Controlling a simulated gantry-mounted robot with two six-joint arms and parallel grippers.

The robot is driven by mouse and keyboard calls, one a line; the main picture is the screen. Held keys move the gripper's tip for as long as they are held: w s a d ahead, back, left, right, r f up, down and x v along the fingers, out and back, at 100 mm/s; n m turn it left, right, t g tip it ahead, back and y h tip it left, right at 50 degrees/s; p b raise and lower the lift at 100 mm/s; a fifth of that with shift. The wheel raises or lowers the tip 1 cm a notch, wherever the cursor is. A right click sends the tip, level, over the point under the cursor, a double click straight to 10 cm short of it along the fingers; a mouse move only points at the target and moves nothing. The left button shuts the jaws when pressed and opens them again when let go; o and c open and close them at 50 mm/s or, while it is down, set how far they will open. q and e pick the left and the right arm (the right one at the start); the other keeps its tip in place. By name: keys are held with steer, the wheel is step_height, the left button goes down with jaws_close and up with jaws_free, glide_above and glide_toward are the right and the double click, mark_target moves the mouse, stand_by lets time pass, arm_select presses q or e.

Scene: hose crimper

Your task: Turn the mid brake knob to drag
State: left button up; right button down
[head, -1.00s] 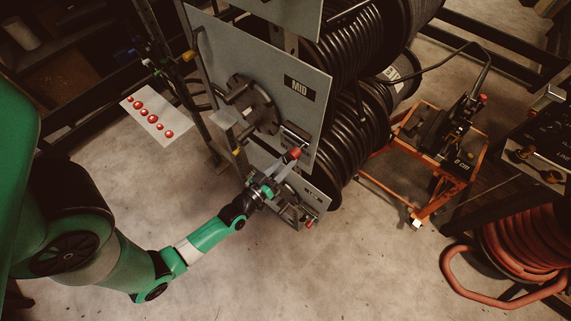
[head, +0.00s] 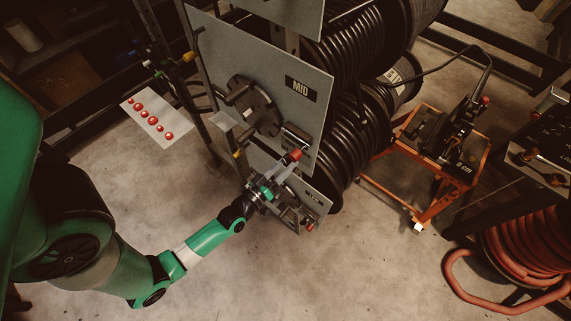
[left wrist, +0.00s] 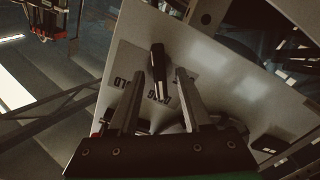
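The mid reel's plate (head: 250,60) carries a "MID" label in the head view. In the left wrist view a pale panel (left wrist: 225,75) fills the middle. It carries a black bar-shaped knob (left wrist: 158,65) on a grey label with upside-down lettering, partly covered, that looks like "HOLD" and "DRAG". My left gripper (left wrist: 159,76) is open, with one finger on each side of the knob. Gaps show on both sides. In the head view my left gripper (head: 277,183) is at the plate's lower edge, below a red-tipped part (head: 295,155); the knob cannot be made out there. My right gripper is not in view.
Black hose reels (head: 350,130) stand behind the plates. A lower plate (head: 313,193) is close to my gripper. An orange cart (head: 433,212) and a red hose coil (head: 520,255) are to the right. A white sheet with red buttons (head: 160,115) is at left. The foreground floor is clear.

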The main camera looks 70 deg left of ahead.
arm_select(q)
steer(key=p+v, duration=0.1)
steer(key=v, duration=1)
steer(key=shift+s, duration=0.35)
steer(key=shift+d, duration=0.15)
